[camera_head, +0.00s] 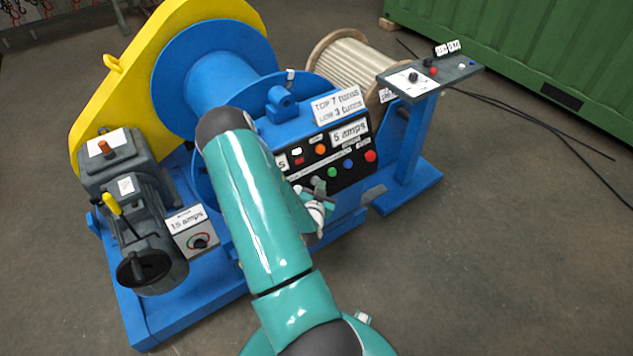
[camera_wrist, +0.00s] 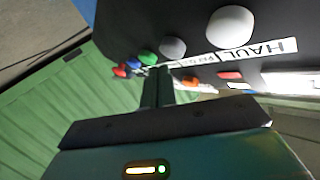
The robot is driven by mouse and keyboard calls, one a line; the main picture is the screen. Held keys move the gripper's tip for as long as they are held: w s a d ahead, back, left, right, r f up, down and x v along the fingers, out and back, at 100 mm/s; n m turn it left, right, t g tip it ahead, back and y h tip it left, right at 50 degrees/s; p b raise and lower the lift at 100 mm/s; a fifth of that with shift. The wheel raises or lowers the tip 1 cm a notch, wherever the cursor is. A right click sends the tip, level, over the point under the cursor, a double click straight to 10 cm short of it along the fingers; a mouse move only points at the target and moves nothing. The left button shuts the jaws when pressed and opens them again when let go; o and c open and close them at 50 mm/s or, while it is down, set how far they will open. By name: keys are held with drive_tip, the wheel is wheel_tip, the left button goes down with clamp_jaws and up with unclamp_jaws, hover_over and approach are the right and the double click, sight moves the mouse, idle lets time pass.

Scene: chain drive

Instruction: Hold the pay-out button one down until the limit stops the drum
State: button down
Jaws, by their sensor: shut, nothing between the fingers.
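The black control panel (camera_head: 345,177) on the blue winch carries a row of buttons, including a green one (camera_head: 332,172). In the wrist view, a grey button (camera_wrist: 172,47) sits by a label starting "PAY", between a white button (camera_wrist: 230,25) by "HAUL" and the green button (camera_wrist: 147,57). My gripper (camera_wrist: 158,72) is shut and empty, its fingertips close to the panel near the grey and green buttons. Contact or pressing cannot be told. In the head view my gripper (camera_head: 319,187) partly covers the panel's lower left. The blue drum (camera_head: 214,80) stands behind; its turning cannot be told.
A sign (camera_head: 337,104) reads "TOP 7 turns, LOW 3 turns". A motor (camera_head: 130,180) with a handwheel stands left. A pedestal console (camera_head: 430,80) stands right, before a rope reel (camera_head: 350,65) and a green container (camera_head: 540,45). Cables lie on the right floor.

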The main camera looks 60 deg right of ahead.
drive_tip(key=shift+w, duration=0.15)
drive_tip(key=shift+w+d+f, duration=0.2)
drive_tip(key=shift+w+d+f, duration=0.15)
drive_tip(key=shift+w+f, duration=0.05)
drive_tip(key=shift+w, duration=0.2)
idle(2.5)
drive_tip(key=shift+s, duration=0.1)
idle(3.6)
drive_tip(key=shift+s+a+r, duration=0.35)
drive_tip(key=shift+s+r, duration=0.05)
drive_tip(key=shift+s, duration=0.25)
drive_tip(key=shift+s, duration=0.1)
drive_tip(key=shift+s+a+r, duration=0.35)
drive_tip(key=shift+s+r, duration=0.05)
drive_tip(key=shift+s, duration=0.25)
drive_tip(key=shift+s+a+r, duration=0.3)
drive_tip(key=shift+s+r, duration=0.05)
drive_tip(key=shift+s, duration=0.25)
drive_tip(key=shift+s+a+r, duration=0.35)
drive_tip(key=shift+s+r, duration=0.05)
drive_tip(key=shift+s, duration=0.25)
